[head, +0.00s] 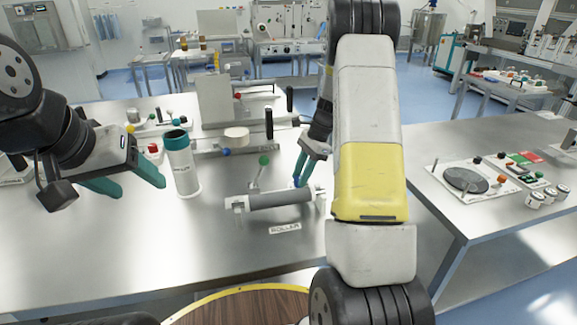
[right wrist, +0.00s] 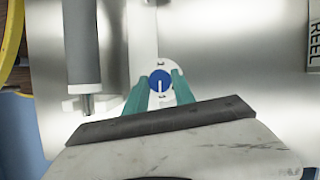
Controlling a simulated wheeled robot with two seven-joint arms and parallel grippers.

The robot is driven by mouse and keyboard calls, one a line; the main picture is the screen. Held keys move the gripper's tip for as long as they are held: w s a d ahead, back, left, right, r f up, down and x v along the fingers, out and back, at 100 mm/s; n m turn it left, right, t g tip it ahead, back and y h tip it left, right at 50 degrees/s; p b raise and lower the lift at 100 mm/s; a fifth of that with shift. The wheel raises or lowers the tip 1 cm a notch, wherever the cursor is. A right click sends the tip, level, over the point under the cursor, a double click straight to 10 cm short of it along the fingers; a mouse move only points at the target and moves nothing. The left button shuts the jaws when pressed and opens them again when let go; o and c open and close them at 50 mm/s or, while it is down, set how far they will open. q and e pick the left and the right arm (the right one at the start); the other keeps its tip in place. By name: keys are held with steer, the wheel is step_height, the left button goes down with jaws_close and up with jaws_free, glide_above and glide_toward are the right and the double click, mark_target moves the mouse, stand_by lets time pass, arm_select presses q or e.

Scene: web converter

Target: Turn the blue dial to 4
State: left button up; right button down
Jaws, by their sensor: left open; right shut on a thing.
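The blue dial (right wrist: 160,78) sits on a small white plate beside the roller in the right wrist view. It has a white pointer line, which runs toward the bottom of that view. Scale marks around it are too small to read. My right gripper (right wrist: 159,88) has its two teal fingers on either side of the dial, shut on it. In the head view, the right gripper (head: 303,180) reaches down at the right end of the roller, and I cannot make out the dial there. My left gripper (head: 128,184) is open and empty above the table at left.
The grey roller (head: 280,199) lies in white holders by the "ROLLER" label (head: 285,229). Levers with green (head: 264,160) and blue (head: 226,152) knobs stand behind the roller. The table's front left is clear.

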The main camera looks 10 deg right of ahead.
steer(key=c, duration=1.1)
jaws_free()
steer(key=shift+o, duration=0.2)
steer(key=v, duration=0.7)
steer(key=shift+r, duration=0.35)
steer(key=shift+d, duration=0.15)
